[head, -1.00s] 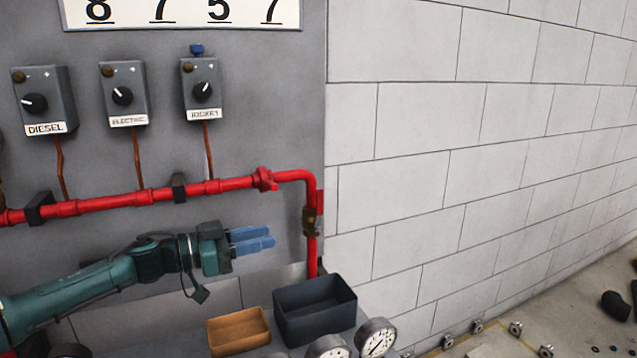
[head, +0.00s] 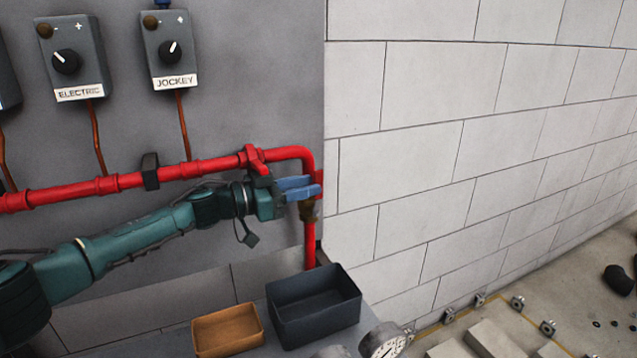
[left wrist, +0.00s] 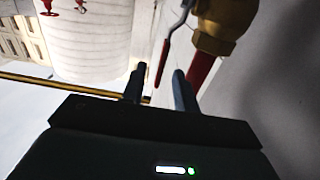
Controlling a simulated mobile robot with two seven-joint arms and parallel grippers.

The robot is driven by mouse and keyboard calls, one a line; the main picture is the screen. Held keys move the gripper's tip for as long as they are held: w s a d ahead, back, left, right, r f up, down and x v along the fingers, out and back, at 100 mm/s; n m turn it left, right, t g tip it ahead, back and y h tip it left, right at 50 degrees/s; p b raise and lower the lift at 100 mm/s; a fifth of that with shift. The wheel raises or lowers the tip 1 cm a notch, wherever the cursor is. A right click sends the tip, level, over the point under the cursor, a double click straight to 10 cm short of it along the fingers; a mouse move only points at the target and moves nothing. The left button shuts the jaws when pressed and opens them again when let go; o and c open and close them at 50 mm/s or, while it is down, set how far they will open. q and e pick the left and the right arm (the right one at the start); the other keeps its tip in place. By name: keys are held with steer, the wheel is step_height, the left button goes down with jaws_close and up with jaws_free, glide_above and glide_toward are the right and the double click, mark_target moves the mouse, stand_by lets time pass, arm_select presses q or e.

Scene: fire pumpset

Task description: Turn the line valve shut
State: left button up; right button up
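The line valve is a brass body (head: 308,211) on the red pipe's vertical drop, partly hidden behind my fingers in the head view. In the left wrist view the brass body (left wrist: 222,22) is at the top right. Its lever, grey metal with a red grip (left wrist: 163,62), reaches down from the top and lines up between my fingers. My left gripper (head: 311,186) is at the valve, and its blue fingers point right. In the left wrist view the left gripper (left wrist: 158,88) has its fingers apart, with nothing clamped. Contact with the lever cannot be told. My right gripper is not in view.
The horizontal red pipe (head: 75,193) runs just above my left arm. Control boxes (head: 178,50) hang on the panel above. A dark bin (head: 340,308) and an orange tray (head: 228,332) stand below, beside a gauge (head: 384,342). The block wall (head: 450,120) rises on the right.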

mark_target(319, 201)
arm_select(q)
steer(key=shift+x, duration=1.8)
steer(key=shift+c, duration=0.5)
jaws_close()
